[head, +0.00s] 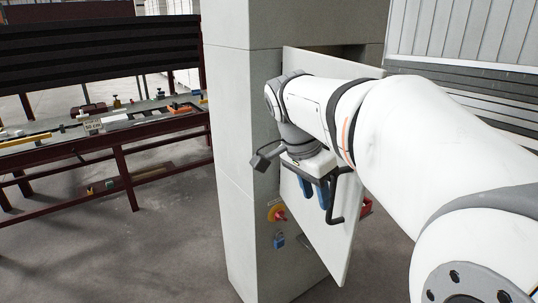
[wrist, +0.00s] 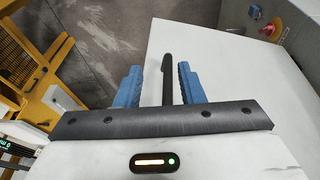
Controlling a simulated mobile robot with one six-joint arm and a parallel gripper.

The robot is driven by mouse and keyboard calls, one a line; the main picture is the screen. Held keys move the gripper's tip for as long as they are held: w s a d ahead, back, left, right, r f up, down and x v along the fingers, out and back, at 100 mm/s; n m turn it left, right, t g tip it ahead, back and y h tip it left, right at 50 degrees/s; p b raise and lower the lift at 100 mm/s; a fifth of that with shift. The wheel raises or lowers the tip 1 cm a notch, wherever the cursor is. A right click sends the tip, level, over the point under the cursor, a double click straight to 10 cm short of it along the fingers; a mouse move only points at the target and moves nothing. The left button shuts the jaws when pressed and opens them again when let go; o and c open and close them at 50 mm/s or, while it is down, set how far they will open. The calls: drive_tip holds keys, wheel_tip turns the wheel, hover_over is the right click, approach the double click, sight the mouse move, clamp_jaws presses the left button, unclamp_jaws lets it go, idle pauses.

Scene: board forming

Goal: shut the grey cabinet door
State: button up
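The grey cabinet (head: 228,130) stands upright in the middle of the head view. Its pale door (head: 335,245) is swung open and stands out from the cabinet body. A black bar handle (head: 338,205) sits on the door face; it also shows in the wrist view (wrist: 168,75). My gripper (head: 319,195) is at the door beside the handle, blue fingers pointing down. In the wrist view my gripper (wrist: 160,68) is open, with the handle showing between the fingers and gaps on both sides. Contact cannot be told. My arm hides part of the door's upper area.
A red and yellow knob (head: 277,213) and a blue padlock (head: 279,241) are on the cabinet's front. A dark red workbench (head: 130,145) with several items stands at left. Yellow equipment (wrist: 30,60) shows at the wrist view's left. Floor between bench and cabinet is clear.

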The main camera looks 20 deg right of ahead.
wheel_tip(320, 180, up, 6)
drive_tip(key=w+d+m+h+p, duration=0.1)
drive_tip(key=w+d+m+p, duration=0.1)
drive_tip(key=m, duration=0.3)
drive_tip(key=x, duration=0.7)
drive_tip(key=shift+d+g, duration=0.35)
drive_tip(key=shift+g, duration=0.05)
drive_tip(key=shift+c, duration=0.2)
clamp_jaws()
